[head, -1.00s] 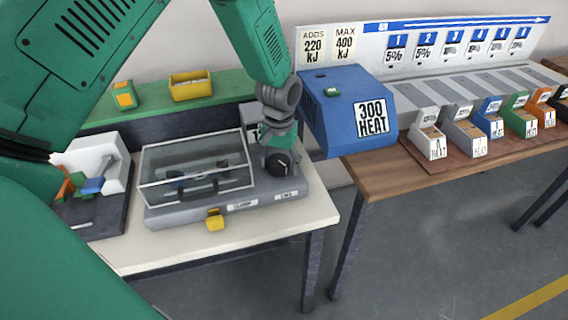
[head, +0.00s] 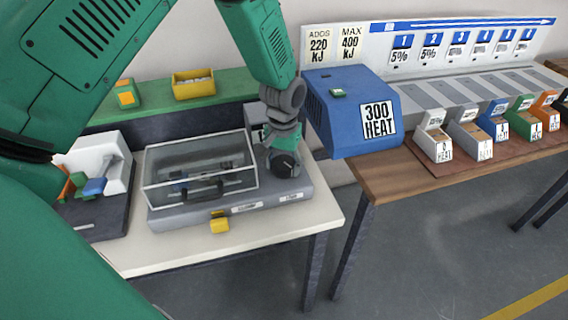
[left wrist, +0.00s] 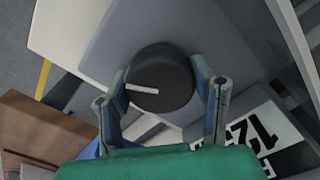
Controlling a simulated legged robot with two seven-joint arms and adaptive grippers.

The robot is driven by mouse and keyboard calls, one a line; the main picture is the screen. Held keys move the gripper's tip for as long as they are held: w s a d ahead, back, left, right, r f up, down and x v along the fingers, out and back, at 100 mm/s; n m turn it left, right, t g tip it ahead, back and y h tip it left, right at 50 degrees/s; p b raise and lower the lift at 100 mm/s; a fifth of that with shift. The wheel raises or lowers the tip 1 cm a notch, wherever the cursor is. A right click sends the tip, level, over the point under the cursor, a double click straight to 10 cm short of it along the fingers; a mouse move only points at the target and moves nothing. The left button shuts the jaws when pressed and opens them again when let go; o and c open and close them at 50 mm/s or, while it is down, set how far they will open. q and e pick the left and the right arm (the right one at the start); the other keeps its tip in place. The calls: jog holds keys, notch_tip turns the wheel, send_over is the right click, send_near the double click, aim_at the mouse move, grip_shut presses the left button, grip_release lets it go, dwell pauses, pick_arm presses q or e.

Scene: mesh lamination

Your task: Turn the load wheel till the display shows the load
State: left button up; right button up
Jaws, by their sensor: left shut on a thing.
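The load wheel (head: 285,164) is a black round knob on the right end of a grey machine (head: 300,187). In the left wrist view the wheel (left wrist: 160,78) has a white mark pointing left. My left gripper (head: 281,148) reaches down onto it from above, and its two fingers (left wrist: 163,100) stand on either side of the wheel, shut on it. A display face (left wrist: 262,132) with large black digits, seemingly starting "12", shows at lower right in the wrist view. Part of it is cut off by my gripper. In the head view my gripper hides most of the box behind the wheel.
A clear lidded chamber (head: 200,170) sits left of the wheel, with a yellow latch (head: 219,225) in front. A blue box (head: 345,110) marked "300 HEAT" stands close on the right. Several coloured bins stand farther right. A yellow bin (head: 193,84) is behind.

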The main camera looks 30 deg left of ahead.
pick_arm(q)
jog(key=shift+s+d+r+m+p, duration=0.1)
jog(key=shift+s+m+p, duration=0.05)
jog(key=shift+m+p, duration=0.2)
jog(key=shift+m, duration=0.25)
jog(key=shift+a+f, duration=0.2)
jog(key=shift+a, duration=0.05)
jog(key=o, duration=1.2)
jog(key=shift+c, duration=0.2)
jog(key=shift+d+r, duration=0.1)
jog(key=shift+d, duration=0.05)
